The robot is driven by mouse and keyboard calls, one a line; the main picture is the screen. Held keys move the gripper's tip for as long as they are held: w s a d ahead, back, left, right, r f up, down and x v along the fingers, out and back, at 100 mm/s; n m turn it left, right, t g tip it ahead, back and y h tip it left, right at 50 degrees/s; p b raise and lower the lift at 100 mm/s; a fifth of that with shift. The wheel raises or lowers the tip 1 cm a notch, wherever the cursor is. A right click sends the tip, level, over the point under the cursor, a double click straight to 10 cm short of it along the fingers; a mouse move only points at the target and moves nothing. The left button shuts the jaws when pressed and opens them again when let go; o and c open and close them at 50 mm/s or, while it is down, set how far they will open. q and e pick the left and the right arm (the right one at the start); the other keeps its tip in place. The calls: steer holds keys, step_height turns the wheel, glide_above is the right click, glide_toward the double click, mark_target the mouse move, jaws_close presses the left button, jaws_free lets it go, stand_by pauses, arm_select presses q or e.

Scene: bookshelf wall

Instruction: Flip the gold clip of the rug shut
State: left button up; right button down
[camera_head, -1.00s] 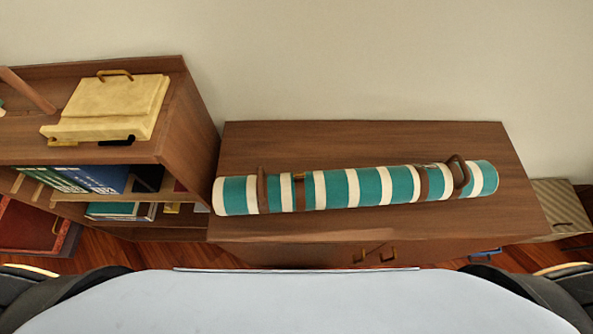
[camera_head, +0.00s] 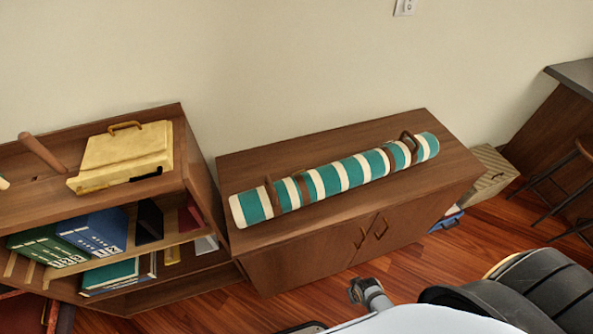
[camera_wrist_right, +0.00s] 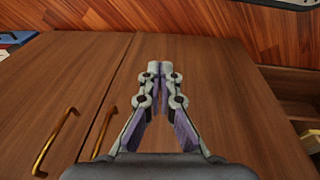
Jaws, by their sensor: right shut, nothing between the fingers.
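The rug (camera_head: 335,178) is rolled up, with teal and cream stripes and brown straps. It lies lengthwise on top of a low wooden cabinet (camera_head: 310,150) in the head view, and a brown carry handle (camera_head: 409,146) stands up near its right end. The gold clip is too small to make out in the head view now, so I cannot tell whether it is open or shut. My right gripper (camera_wrist_right: 158,68) is shut and empty in front of the cabinet's doors, apart from the rug. The rug is outside the right wrist view. My left gripper is not in view.
A bookshelf (camera_head: 195,160) with binders (camera_head: 95,230) and a yellow case (camera_head: 125,155) adjoins the cabinet on the left. Door handles (camera_wrist_right: 55,140) stick out from the cabinet front. A striped box (camera_head: 490,172) and a blue item (camera_head: 446,221) stand at right.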

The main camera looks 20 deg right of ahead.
steer(key=w+a+r+t+p, duration=0.1)
steer(key=w+a+r+p, duration=0.35)
steer(key=r, duration=1.25)
steer(key=w+r+t+p, duration=0.2)
steer(key=w+r, duration=0.6)
steer(key=r, duration=0.8)
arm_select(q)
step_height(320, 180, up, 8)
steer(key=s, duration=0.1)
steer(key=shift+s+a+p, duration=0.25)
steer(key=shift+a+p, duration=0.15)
arm_select(e)
steer(key=w+a+r+t+y, duration=0.1)
steer(key=w+a+r+t, duration=0.1)
steer(key=w+r, duration=0.4)
steer(key=w+a+r+t+y, duration=0.1)
steer(key=w+a+r+t, duration=0.2)
steer(key=w+r, duration=0.3)
steer(key=shift+w+a+n+t, duration=0.3)
steer(key=shift+w+n+t, duration=0.15)
steer(key=shift+w, duration=0.8)
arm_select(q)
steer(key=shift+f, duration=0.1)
arm_select(e)
steer(key=shift+r, duration=0.15)
